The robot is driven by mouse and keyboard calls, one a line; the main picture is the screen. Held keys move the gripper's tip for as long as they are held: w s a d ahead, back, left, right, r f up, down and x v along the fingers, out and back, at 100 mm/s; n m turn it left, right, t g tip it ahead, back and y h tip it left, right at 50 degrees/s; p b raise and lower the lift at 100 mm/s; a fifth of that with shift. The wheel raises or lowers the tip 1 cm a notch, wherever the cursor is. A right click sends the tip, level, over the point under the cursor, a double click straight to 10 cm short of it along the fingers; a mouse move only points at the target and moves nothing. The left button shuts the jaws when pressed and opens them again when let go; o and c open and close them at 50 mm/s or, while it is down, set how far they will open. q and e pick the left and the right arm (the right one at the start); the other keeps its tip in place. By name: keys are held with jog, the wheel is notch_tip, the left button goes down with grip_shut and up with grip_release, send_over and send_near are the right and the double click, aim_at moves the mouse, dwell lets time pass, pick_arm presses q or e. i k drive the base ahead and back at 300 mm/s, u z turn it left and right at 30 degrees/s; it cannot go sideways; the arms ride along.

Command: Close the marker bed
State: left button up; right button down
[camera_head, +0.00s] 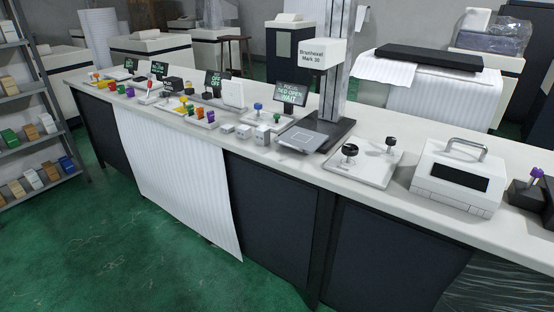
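The marker appears to be the tall grey column (340,70) with a white sign (320,53) that seems to end in "Mark 30". At its foot is a dark base (327,130). A flat grey plate (294,139) at the front of this base may be the bed, but I cannot tell for sure. A small dark screen (291,95) beside it shows green text that seems to read "BED OPEN" and "WAIT". Neither of my grippers is in view.
The long white counter (390,190) carries small grey blocks (244,132), a panel with two black knobs (365,165), a white box with a handle (457,178) and several coloured controls (197,115). Shelves (30,130) stand at left. Green floor (150,255) is clear in front.

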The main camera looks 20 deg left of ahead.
aim_at(302, 140)
jog(key=u, duration=0.3)
jog(key=i, duration=1.05)
jog(key=z, duration=0.2)
